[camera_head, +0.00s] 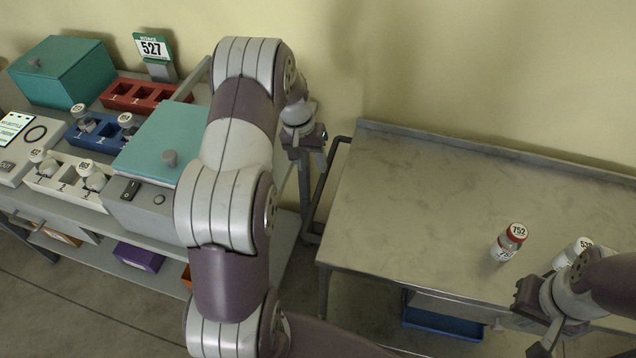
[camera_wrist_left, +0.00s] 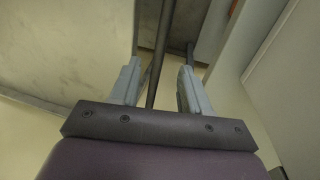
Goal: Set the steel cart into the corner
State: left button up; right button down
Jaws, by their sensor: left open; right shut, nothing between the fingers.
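The steel-topped table (camera_head: 420,190), which I take to be the steel cart, stands at the right with its back edge along the wall. A dark bar frame (camera_head: 340,160) stands at its left side. My left gripper (camera_head: 308,170) points down at that frame, between the table and the left bench. In the left wrist view, its open fingers (camera_wrist_left: 159,70) have a dark bar (camera_wrist_left: 154,75) running between them, apparently without being clamped. My right gripper (camera_head: 545,343) is shut and empty at the lower right, in front of the table.
A red-capped bottle (camera_head: 509,242) and another bottle (camera_head: 571,253) stand on the table top. A blue bin (camera_head: 440,320) sits below. The left bench holds teal boxes (camera_head: 70,75), a red rack (camera_head: 140,95) and a sign (camera_head: 152,47). A narrow gap separates bench and table.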

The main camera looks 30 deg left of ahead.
aim_at(319, 188)
pick_arm(q)
jog(key=f, duration=0.3)
jog(key=d+f, duration=0.1)
jog(key=f, duration=0.5)
jog(key=shift+w+d+p, duration=0.25)
jog(key=shift+p, duration=0.15)
grip_shut()
